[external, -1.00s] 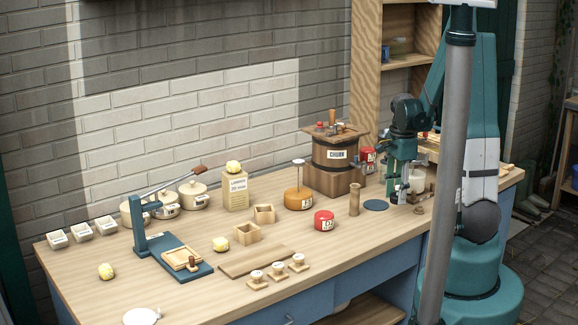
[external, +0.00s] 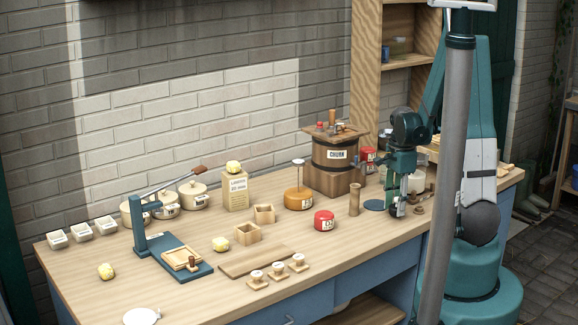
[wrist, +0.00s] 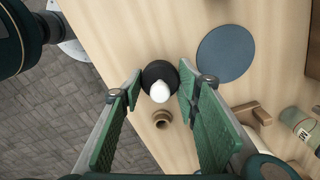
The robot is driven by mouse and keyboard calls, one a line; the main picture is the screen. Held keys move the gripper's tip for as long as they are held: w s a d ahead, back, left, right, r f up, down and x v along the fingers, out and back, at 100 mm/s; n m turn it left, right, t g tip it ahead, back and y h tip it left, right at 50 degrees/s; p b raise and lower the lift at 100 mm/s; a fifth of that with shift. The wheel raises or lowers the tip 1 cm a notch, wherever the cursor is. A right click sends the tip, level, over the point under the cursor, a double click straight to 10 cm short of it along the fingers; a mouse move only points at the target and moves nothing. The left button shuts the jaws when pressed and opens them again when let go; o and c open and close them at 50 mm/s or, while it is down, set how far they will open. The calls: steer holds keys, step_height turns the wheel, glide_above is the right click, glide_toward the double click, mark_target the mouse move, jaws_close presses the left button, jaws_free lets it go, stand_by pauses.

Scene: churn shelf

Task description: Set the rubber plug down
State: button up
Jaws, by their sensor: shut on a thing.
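The rubber plug (wrist: 153,72) shows in the wrist view as a black round piece between my fingertips, with a white rounded piece against it. My gripper (wrist: 160,84) has its two green fingers closed in on the plug's sides. In the external view my gripper (external: 397,212) points down, low over the right part of the table, near its front edge. The plug is largely hidden by the fingers there. I cannot tell whether its underside touches the wood.
A flat blue-grey disc (wrist: 227,52) lies close by; it also shows in the external view (external: 374,205). A small brown ring-shaped piece (wrist: 161,118) and a wooden bracket (wrist: 250,113) are nearby. A wooden cylinder (external: 354,199) stands to the left. The table edge is close.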

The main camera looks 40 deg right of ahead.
mark_target(397, 198)
steer(key=shift+f, duration=0.5)
steer(key=shift+f, duration=0.2)
steer(key=o, duration=0.9)
steer(key=shift+r, duration=0.3)
steer(key=shift+r+p, duration=0.8)
steer(key=shift+r, duration=5.15)
steer(key=shift+a, duration=0.1)
